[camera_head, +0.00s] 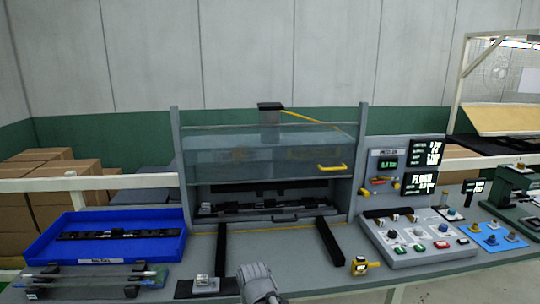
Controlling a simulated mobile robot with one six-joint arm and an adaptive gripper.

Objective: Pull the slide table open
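The slide table (236,217) is a dark, low tray inside the grey machine, under the clear guard. Its small dark bar handle (285,218) is at the middle of its front edge. Dark clip-like parts lie along its top. Two black rails (329,243) run from the machine toward me over the bench. My gripper (262,284) shows as a grey rounded shape at the bottom edge, in front of the handle and apart from it in the picture. Its fingers cannot be made out.
The clear guard (255,155) with a yellow handle (332,167) hangs above the opening. A blue tray (60,238) holding a dark part is at left. A control box (420,240) and a yellow tape measure (361,266) are at right. Bench between the rails looks clear.

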